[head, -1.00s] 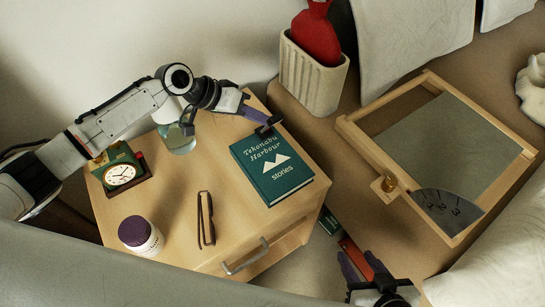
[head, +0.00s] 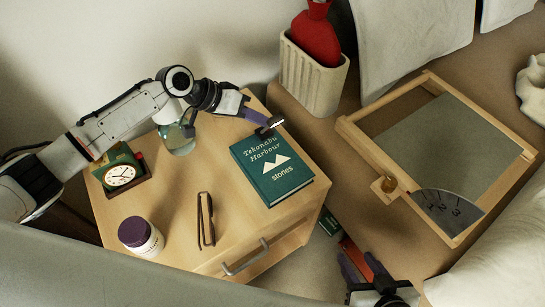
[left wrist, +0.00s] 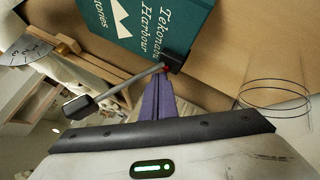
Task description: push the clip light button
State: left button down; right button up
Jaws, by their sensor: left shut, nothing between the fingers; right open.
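The clip light sits at the top edge of the green book (head: 272,170) on the nightstand. Its dark head (head: 270,125) has a bright white patch in the head view. In the left wrist view it shows a black clip (left wrist: 176,60), a thin grey stem (left wrist: 135,83) and a dark head (left wrist: 80,107), with a small red spot at the clip. My left gripper (head: 252,116) is shut and empty, its purple fingertips (left wrist: 163,77) at that red spot; they hide part of it, so I cannot tell if they touch. My right gripper (head: 360,258) is open, low at the nightstand's right.
The nightstand (head: 175,215) also holds a clock (head: 120,175), a glass jar (head: 178,138), a purple-lidded jar (head: 140,236) and folded glasses (head: 205,220). A wooden frame (head: 440,155) and a ribbed bin (head: 312,78) stand to the right.

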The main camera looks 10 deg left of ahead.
pick_arm(q)
jog(key=shift+r+p, duration=0.55)
jog(key=shift+r, duration=0.05)
notch_tip(320, 180, up, 6)
jog(key=p, duration=0.6)
